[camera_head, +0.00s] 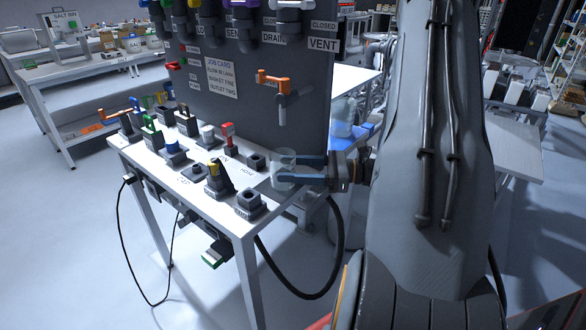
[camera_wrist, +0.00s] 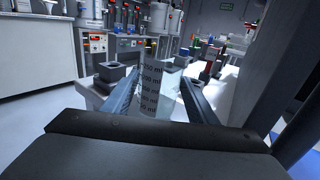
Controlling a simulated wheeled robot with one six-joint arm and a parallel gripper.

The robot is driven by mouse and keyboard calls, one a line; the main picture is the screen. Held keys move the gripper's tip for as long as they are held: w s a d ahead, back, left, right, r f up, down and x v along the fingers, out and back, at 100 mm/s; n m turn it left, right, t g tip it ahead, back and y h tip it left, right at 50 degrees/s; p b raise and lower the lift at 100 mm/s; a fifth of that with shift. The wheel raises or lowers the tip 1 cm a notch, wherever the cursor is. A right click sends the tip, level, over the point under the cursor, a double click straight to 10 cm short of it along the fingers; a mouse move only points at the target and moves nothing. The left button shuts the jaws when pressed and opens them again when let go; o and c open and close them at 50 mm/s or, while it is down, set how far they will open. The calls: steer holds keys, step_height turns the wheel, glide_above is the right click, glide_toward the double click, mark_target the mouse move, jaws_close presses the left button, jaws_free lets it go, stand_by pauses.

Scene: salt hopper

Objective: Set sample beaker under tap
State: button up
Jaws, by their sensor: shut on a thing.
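A clear glass beaker (camera_head: 283,172) is between the fingers of my gripper (camera_head: 291,170), near the right edge of the white bench (camera_head: 190,182). My gripper is shut on it from the right, and the beaker looks upright. In the wrist view, its dark ml markings (camera_wrist: 151,92) face the camera between the fingers (camera_wrist: 156,88). A tap with an orange handle (camera_head: 273,82) and a grey spout is on the dark upright panel (camera_head: 235,110). The beaker appears below the spout in the head view. I cannot tell whether it touches the bench or lines up in depth.
Dark holders with several coloured parts stand on the bench left of the beaker, including a red-handled one (camera_head: 228,135) and an empty square socket (camera_head: 250,203). A job card (camera_head: 221,78) is on the panel. A black hose (camera_head: 330,265) hangs below the bench's right end.

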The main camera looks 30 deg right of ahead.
steer(key=shift+d+f, duration=0.1)
steer(key=shift+f, duration=0.1)
steer(key=shift+f, duration=0.15)
steer(key=o, duration=1.1)
